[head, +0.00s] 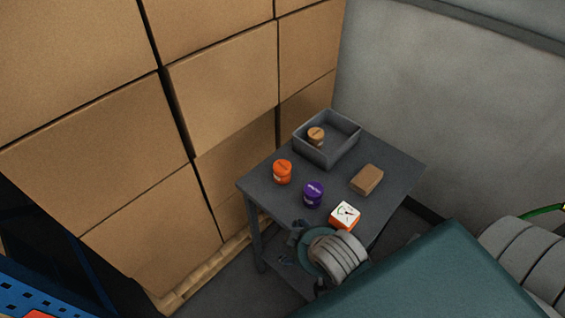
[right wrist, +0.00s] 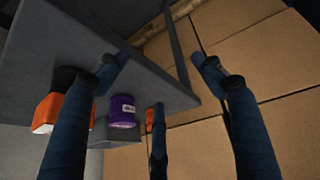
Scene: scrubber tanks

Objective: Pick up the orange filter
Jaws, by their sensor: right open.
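The orange filter (head: 282,172), a small orange can, stands upright on the grey table (head: 262,188) near its left edge. In the right wrist view a sliver of orange (right wrist: 149,121), apparently this filter, shows beside a finger that hides most of it. A purple filter (head: 313,195) stands to its right and nearer; it also shows in the right wrist view (right wrist: 122,111). My right gripper (head: 298,246) is at the table's near edge, apart from the filters. In the right wrist view its fingers (right wrist: 160,75) are spread and empty. My left gripper is not in view.
A grey bin (head: 343,151) at the back holds a tan can (head: 316,136). A brown block (head: 366,180) and an orange-and-white gauge box (head: 345,216) are on the table's right part. Stacked cartons (head: 150,215) rise close to its left. A grey wall (head: 450,110) stands behind.

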